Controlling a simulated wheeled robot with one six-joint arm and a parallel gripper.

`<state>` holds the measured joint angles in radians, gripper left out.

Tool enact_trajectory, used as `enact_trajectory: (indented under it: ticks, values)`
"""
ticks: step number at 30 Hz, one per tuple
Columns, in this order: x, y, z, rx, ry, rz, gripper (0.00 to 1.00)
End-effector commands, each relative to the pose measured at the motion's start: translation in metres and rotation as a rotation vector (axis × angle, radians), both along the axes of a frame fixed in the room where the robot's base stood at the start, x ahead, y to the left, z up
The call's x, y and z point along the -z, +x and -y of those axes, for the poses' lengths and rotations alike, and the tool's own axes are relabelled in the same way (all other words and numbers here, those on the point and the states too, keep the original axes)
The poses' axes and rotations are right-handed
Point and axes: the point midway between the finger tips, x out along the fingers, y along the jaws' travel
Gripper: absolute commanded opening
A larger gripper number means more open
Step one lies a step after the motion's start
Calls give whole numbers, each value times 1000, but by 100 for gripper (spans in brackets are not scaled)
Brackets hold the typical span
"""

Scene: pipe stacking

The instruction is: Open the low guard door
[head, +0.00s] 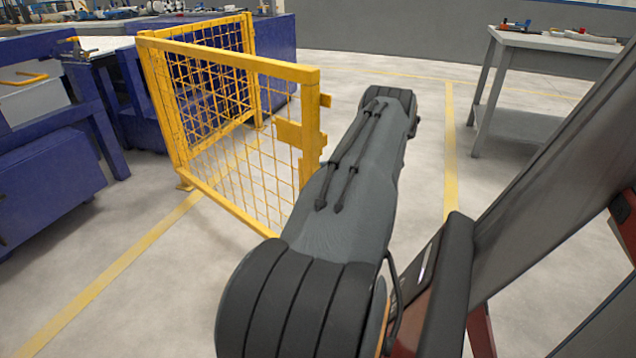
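The low guard door (225,120) is a yellow framed wire-mesh panel left of centre. Its left end stands at a yellow post (163,115). A yellow plate (300,136) sits on its right upright, and a small tab sticks out near the top right corner. No post shows touching that right end. My grey arm runs from the bottom centre up past the door's right end and covers its lower right corner. My gripper is not visible; the arm's far end is at the upper centre, right of the door.
A second yellow mesh panel with a far post (250,65) stands behind the door. Blue benches (50,185) fill the left. A grey table (545,45) with tools stands at the upper right. Yellow lines (451,150) mark the floor. Open floor lies between the door and the table.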

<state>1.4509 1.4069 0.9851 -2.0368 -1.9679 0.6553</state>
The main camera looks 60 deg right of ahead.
Motion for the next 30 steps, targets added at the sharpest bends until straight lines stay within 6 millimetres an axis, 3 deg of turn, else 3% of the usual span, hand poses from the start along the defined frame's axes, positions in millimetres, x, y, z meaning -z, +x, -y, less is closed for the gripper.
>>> enact_trajectory:
  ticks: [3,16,17,20,30]
  values:
    - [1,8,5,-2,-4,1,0]
    - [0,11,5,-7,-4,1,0]
    - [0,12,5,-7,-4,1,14]
    - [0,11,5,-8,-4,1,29]
    - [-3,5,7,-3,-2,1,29]
